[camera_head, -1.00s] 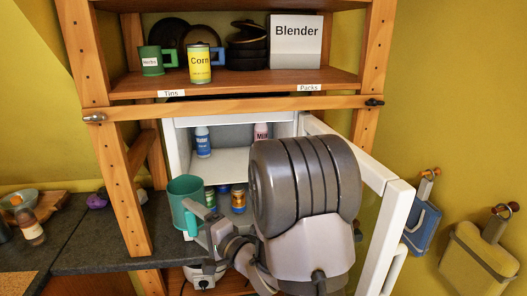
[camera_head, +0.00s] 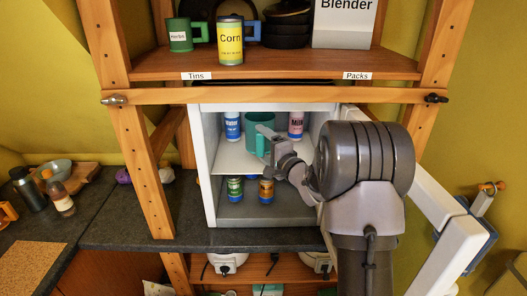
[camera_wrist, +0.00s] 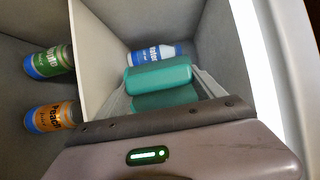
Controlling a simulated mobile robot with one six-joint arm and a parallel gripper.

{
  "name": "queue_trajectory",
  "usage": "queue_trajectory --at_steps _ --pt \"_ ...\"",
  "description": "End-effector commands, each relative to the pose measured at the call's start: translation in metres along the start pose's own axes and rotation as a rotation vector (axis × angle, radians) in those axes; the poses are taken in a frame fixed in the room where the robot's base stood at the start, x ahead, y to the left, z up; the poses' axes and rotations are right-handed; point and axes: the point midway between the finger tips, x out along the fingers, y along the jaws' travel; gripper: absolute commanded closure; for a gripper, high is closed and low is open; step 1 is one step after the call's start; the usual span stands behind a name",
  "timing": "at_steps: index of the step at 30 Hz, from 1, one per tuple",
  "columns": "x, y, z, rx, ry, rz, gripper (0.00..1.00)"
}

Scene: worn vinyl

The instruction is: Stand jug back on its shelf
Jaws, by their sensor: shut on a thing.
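The teal jug (camera_head: 260,124) is inside the open white fridge, upright, over the fridge's upper shelf (camera_head: 229,160). It is between the blue-and-white water bottle (camera_head: 232,127) on the left and the pink-capped milk bottle (camera_head: 296,125) on the right. My gripper (camera_head: 268,147) is shut on the jug from the front right. In the wrist view the teal jug part (camera_wrist: 160,76) fills the space between the fingers, with the water bottle (camera_wrist: 155,53) close behind it. I cannot tell whether the jug's base touches the shelf.
Below the shelf stand a green-labelled can (camera_head: 235,189) and an orange-labelled can (camera_head: 266,190). The fridge door (camera_head: 437,215) is swung open at the right. A wooden rail (camera_head: 270,98) crosses just above the opening. My arm reaches in from the right.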

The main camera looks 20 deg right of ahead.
Motion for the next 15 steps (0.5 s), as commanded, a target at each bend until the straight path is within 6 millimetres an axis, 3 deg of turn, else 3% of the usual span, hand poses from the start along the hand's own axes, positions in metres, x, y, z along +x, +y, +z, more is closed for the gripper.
queue_trajectory --at_steps 5,11,15 --pt "0.014 0.005 -0.010 -0.001 0.000 0.000 0.95" --pt "0.014 0.038 -0.010 0.001 0.000 0.001 0.95" --pt "0.014 0.036 -0.010 -0.001 0.001 0.000 0.95"
